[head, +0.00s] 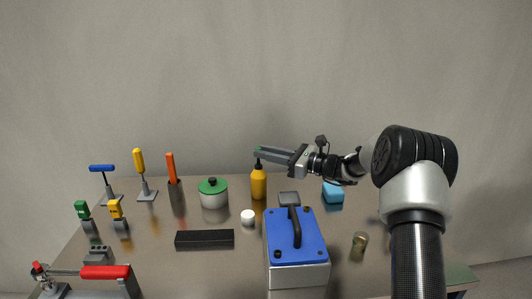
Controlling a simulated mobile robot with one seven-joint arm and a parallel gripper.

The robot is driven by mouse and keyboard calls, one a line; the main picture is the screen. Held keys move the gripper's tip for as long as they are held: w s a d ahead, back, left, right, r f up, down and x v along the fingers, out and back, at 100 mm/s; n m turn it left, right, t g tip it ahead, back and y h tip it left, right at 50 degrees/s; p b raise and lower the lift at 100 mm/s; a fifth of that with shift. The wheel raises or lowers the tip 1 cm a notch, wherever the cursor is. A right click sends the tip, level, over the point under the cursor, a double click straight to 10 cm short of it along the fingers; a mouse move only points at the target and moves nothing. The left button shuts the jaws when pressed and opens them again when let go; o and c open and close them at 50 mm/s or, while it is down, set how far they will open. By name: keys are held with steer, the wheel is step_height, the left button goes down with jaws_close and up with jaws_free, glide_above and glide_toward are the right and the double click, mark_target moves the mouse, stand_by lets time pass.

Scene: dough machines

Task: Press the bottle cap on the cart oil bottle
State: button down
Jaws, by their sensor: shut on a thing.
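The yellow oil bottle (258,184) stands upright on the table, right of the green-lidded pot. Its narrow dark top (258,163) rises to just under my gripper. My gripper (258,151) comes in from the right, its fingers pointing left over the bottle. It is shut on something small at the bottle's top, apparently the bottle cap. The fingers largely hide the cap, and I cannot tell how it sits on the bottle.
A blue-topped machine (310,236) is in front, and a blue block (332,193) is to the right. A black bar (204,239) lies front left. Upright tools and clamps fill the left side.

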steer(key=shift+f+b, duration=0.7)
steer(key=shift+f, duration=0.7)
steer(key=shift+f, duration=0.15)
steer(key=shift+f, duration=0.15)
steer(key=c, duration=1.8)
jaws_free()
steer(key=o, duration=0.5)
steer(key=shift+r, duration=0.2)
steer(key=shift+s+d, duration=0.1)
steer(key=shift+d, duration=0.1)
steer(key=shift+p+v, duration=0.4)
steer(key=shift+v, duration=1.5)
steer(key=shift+d, duration=0.15)
